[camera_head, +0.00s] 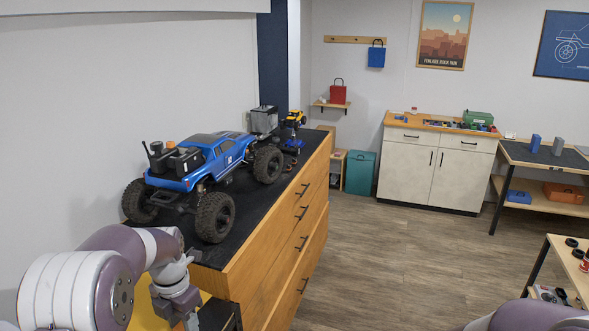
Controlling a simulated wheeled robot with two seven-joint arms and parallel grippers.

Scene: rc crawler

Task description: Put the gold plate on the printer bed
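My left arm comes in from the lower left, and its gripper (186,312) points down at the bottom edge, where its fingertips are cut off. I cannot tell whether it is open or shut, or if it holds anything. A yellow-gold surface (147,317) shows partly behind my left arm at the near end of the wooden drawer cabinet. I cannot tell whether it is the gold plate. A dark edge (228,318) shows just right of the gripper; I cannot identify a printer bed. Only a piece of my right arm shows at the lower right; its gripper is out of view.
A big blue crawler truck (204,160) stands on the black-topped drawer cabinet (265,255), with a grey box (264,120) and a small yellow vehicle (295,118) behind it. A white cabinet (436,168) and shelves are at the back. The floor (390,265) between is clear.

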